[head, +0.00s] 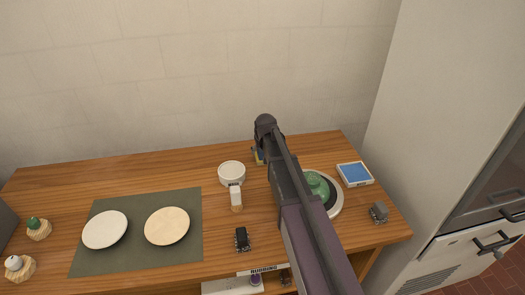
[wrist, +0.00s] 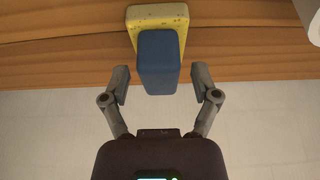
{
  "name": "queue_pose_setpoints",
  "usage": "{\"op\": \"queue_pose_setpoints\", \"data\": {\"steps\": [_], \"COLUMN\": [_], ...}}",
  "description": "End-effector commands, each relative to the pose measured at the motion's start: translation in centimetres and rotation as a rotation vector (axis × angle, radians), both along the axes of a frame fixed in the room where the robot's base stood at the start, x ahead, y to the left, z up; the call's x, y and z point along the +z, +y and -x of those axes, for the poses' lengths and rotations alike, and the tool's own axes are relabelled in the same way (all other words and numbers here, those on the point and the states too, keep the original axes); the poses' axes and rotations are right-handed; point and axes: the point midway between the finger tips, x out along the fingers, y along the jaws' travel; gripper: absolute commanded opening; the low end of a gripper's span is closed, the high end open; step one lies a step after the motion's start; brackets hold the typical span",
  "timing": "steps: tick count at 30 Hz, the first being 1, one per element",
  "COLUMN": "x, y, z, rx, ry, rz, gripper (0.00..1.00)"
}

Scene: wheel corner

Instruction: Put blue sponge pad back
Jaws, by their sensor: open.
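In the wrist view a blue block (wrist: 158,62) lies against a larger yellow, speckled pad (wrist: 172,16) on the wood. My gripper (wrist: 160,84) is open. One finger is on each side of the blue block's near part, with a visible gap on both sides. In the head view my arm hides most of this spot; only a bit of yellow (head: 257,156) shows beside it. A separate flat blue pad (head: 354,172) lies in a white-rimmed tray at the right of the table; I cannot tell whether it is a sponge.
On the wooden table (head: 130,170), a white bowl (head: 232,173) and a small white bottle (head: 236,197) stand left of my arm. A green lidded item (head: 316,186) on a round base and a grey block (head: 379,212) are right of it. Two plates lie on a green mat (head: 137,212).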

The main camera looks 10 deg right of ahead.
Motion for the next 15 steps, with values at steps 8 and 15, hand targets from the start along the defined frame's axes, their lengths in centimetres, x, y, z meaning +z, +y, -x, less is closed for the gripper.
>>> {"op": "queue_pose_setpoints", "data": {"steps": [8,15], "x": [2.2,4.2], "y": [0.0,0.0], "z": [0.8,1.2], "rx": [0.000,0.000], "ry": [0.000,0.000], "rz": [0.000,0.000], "gripper": [0.79,0.79]}}
